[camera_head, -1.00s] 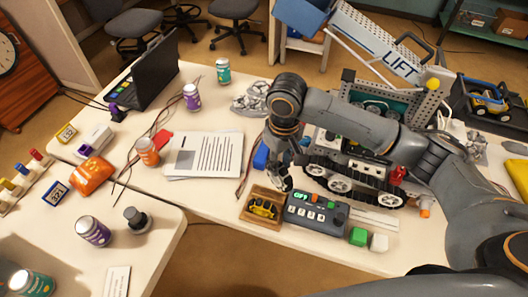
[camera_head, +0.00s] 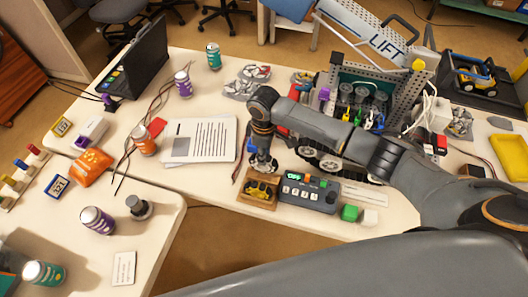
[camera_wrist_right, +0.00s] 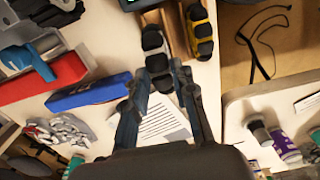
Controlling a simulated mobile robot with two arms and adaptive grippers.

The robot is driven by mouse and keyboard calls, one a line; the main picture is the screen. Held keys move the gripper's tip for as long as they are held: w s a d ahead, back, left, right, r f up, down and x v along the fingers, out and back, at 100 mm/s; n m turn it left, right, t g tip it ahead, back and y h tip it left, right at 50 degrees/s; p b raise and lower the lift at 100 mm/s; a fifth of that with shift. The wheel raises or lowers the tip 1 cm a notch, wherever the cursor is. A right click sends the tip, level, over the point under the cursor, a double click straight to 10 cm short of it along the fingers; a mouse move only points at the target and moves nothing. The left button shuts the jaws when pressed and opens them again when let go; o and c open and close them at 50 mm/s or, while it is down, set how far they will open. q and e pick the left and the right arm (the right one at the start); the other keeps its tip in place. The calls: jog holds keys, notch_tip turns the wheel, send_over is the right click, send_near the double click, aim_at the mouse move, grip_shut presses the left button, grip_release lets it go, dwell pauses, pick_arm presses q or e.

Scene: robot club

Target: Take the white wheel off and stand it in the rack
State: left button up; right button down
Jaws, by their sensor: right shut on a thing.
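My right gripper (camera_head: 262,165) is just above the small wooden rack (camera_head: 257,204) at the near edge of the table. In the right wrist view the gripper (camera_wrist_right: 163,82) is shut on a black-tyred wheel (camera_wrist_right: 155,46), seen edge-on with a pale hub. A yellow wheel (camera_wrist_right: 200,30) stands in the rack, beside the held wheel. Whether the held wheel touches the rack I cannot tell. The tracked vehicle (camera_head: 325,163) stands to the right, partly hidden by my right arm. My left gripper is not in view.
A grey keypad box (camera_head: 310,193) with a lit display sits right of the rack. Papers (camera_head: 200,138) lie to the left. In the right wrist view, red (camera_wrist_right: 40,82) and blue (camera_wrist_right: 88,93) blocks lie nearby.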

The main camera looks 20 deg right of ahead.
aim_at(264, 167)
jog(key=shift+f+b, duration=1.2)
jog(key=shift+f, duration=0.1)
jog(key=shift+r, duration=0.15)
jog(key=shift+p, duration=0.35)
jog(key=shift+f+p, duration=0.2)
jog(key=shift+p, duration=0.6)
jog(key=shift+f+b, duration=0.35)
jog(key=shift+f, duration=1.2)
dwell(1.0)
jog(key=c, duration=1)
grip_release()
